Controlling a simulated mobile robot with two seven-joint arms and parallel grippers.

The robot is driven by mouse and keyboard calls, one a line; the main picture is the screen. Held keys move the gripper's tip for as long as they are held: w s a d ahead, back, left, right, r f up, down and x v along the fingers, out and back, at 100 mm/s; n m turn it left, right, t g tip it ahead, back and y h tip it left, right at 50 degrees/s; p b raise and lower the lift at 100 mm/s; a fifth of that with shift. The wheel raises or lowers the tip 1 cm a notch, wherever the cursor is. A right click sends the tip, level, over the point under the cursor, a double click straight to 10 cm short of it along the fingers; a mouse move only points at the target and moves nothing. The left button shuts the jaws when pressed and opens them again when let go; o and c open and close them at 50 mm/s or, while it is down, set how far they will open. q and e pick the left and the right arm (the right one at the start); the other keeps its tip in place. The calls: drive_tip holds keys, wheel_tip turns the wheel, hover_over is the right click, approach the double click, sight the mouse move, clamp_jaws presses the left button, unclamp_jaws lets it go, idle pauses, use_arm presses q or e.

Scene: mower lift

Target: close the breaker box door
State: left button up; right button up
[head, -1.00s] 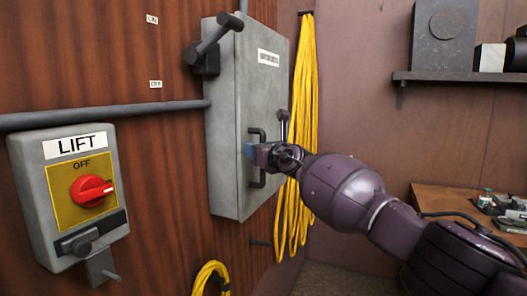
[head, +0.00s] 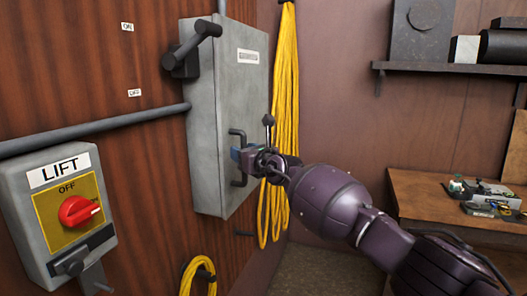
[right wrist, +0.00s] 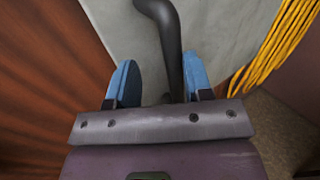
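The grey breaker box (head: 205,120) is mounted on the wooden wall. Its door (head: 246,85), with a small white label, looks flush with the box and I see no gap. A dark bar handle (head: 240,182) is on the door; it also shows in the right wrist view (right wrist: 171,40). My right gripper (head: 238,154) is at this handle. In the right wrist view its blue fingers (right wrist: 160,82) are apart on either side of the handle, which is nearer the right finger with clear space to the left one. My left gripper is not in view.
A dark lever (head: 195,48) sticks out at the box's upper left. A LIFT switch box (head: 30,195) is at lower left. Yellow cable (head: 285,100) hangs just right of the breaker box. A shelf (head: 450,70) and wooden bench (head: 430,200) stand at right.

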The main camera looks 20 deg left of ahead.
use_arm(q)
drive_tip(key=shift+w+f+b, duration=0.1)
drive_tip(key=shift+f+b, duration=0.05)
drive_tip(key=shift+b, duration=0.7)
use_arm(e)
drive_tip(key=v, duration=0.8)
drive_tip(key=shift+s+d, duration=0.15)
drive_tip(key=shift+d, duration=0.1)
